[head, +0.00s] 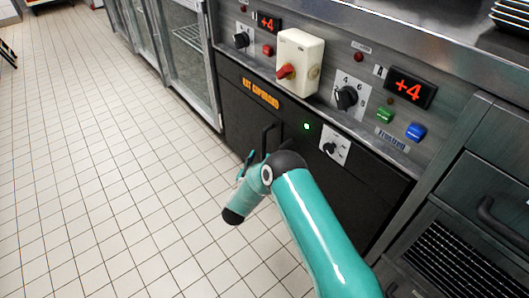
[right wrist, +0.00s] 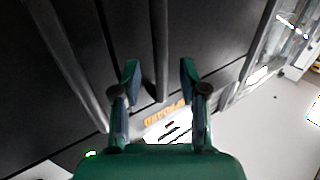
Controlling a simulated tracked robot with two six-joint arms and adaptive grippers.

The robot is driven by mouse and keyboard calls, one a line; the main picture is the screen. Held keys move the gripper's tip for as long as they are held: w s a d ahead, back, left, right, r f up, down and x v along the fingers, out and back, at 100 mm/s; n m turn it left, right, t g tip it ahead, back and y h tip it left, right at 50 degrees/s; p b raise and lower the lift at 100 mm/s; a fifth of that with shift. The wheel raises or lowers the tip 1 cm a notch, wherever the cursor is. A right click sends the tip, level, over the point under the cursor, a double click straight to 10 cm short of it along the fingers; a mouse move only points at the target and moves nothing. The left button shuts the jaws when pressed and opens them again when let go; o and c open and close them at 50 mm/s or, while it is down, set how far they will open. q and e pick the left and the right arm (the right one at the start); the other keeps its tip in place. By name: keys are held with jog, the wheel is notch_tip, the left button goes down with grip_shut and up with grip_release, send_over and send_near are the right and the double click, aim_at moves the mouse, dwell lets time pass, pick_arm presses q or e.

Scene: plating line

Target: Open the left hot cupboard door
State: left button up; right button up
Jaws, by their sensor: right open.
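The hot cupboard (head: 243,112) is a black-fronted unit with an orange label, and its doors look shut. The left door's dark bar handle (head: 267,137) stands upright just behind my right gripper (head: 255,160). In the right wrist view, my right gripper (right wrist: 160,74) is open, with one finger on each side of a dark bar that looks like this handle (right wrist: 160,40). Neither finger clearly touches the bar. A second dark bar (right wrist: 68,65) runs to the left of it. My right forearm hides part of the cupboard's right side in the head view. My left gripper is out of view.
Above the doors is a steel panel with a red-and-cream switch (head: 300,62), black knobs (head: 346,97) and red displays (head: 410,88). A glass-doored cabinet (head: 190,55) stands left of the cupboard. The tiled floor (head: 110,170) in front is clear.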

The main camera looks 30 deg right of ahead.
aim_at(264, 148)
jog(key=shift+b+x, duration=0.7)
jog(key=shift+x, duration=1.95)
grip_shut()
